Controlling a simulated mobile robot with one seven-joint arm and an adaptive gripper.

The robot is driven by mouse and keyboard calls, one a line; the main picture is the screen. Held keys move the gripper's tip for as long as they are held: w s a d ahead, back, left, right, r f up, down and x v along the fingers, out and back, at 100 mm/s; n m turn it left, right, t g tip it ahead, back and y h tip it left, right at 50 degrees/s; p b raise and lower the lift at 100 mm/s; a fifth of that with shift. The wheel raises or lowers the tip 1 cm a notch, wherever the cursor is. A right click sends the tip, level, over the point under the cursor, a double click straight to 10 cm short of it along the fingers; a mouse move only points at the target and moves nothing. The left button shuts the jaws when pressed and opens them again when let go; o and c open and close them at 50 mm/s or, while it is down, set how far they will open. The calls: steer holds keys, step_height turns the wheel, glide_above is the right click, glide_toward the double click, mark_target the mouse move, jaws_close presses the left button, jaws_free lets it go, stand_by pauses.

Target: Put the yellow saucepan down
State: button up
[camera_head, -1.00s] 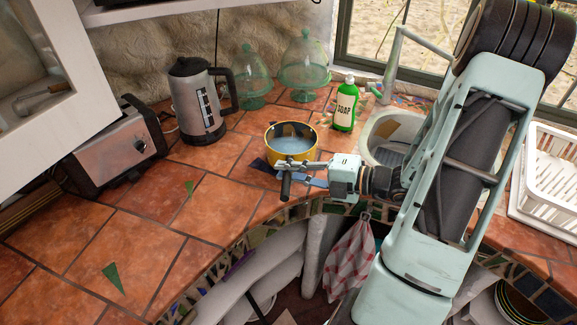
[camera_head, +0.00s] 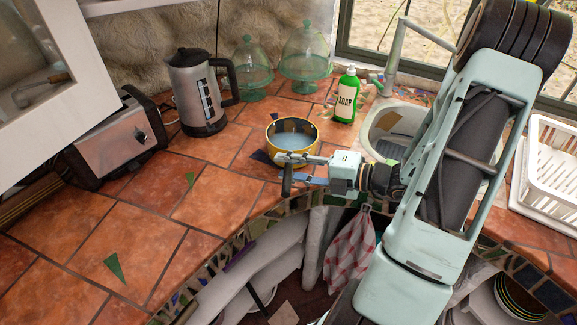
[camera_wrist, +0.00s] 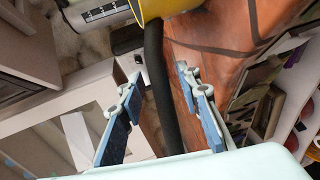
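The yellow saucepan (camera_head: 274,148) is upright at the counter's front edge, left of the sink; its inside looks pale blue. I cannot tell for sure whether its base touches the tiles. Its black handle (camera_head: 286,183) points toward the front of the counter. My gripper (camera_head: 289,169) is at the handle. In the wrist view, the handle (camera_wrist: 160,90) passes between the two fingers of my gripper (camera_wrist: 159,75), with a visible gap on each side. The fingers are open around it. Part of the saucepan's yellow wall (camera_wrist: 165,8) shows at the top there.
A green soap bottle (camera_head: 346,97) stands behind the saucepan, near the sink (camera_head: 385,130). A kettle (camera_head: 198,95), a toaster (camera_head: 115,143) and glass domes (camera_head: 305,55) stand farther left and back. The tiled counter (camera_head: 205,200) left of the saucepan is largely bare.

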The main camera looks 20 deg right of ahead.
steer(key=shift+r, duration=0.15)
steer(key=v, duration=1.2)
